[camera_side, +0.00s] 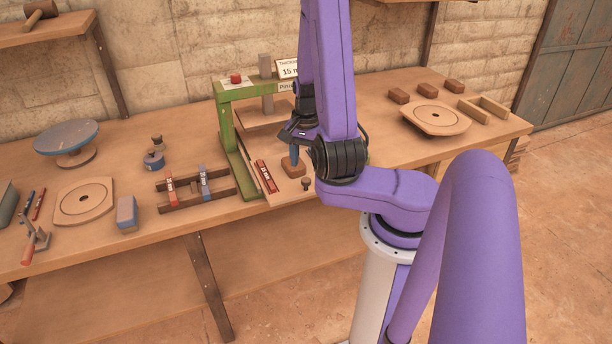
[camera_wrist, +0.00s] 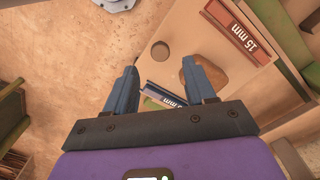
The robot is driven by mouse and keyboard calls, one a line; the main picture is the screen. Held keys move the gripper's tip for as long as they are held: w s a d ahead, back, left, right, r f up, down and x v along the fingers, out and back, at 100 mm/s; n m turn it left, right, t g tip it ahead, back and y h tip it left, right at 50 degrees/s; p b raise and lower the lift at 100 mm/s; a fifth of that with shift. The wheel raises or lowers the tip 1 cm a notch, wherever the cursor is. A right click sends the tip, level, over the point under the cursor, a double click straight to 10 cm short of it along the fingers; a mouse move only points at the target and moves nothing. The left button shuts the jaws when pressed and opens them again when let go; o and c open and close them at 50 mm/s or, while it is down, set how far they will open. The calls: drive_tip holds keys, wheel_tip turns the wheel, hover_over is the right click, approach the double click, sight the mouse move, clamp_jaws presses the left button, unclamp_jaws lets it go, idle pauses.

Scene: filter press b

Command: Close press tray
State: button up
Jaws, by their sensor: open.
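The green press (camera_side: 228,125) stands on the bench, with a pale wooden tray (camera_side: 268,178) drawn out at its front. The tray also shows in the wrist view (camera_wrist: 185,30). A red 15 mm strip (camera_wrist: 237,32) lies along one side of it. A brown clay block (camera_wrist: 190,72) and a round knob (camera_wrist: 160,50) are also on the tray. My gripper (camera_wrist: 163,72) is open, its blue fingers apart above the tray by the clay block and knob. It seems to hold nothing. In the side view my arm hides the tray's right side.
A wooden rack (camera_side: 196,190) with red and blue strips stands left of the press. A blue strip (camera_wrist: 163,95) shows between my fingers. Round boards, blocks and a banding wheel (camera_side: 66,137) occupy the bench ends. Open floor lies before the bench.

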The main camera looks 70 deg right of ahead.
sight(306, 179)
drive_tip(key=shift+f, duration=2.8)
drive_tip(key=shift+d, duration=0.1)
clamp_jaws()
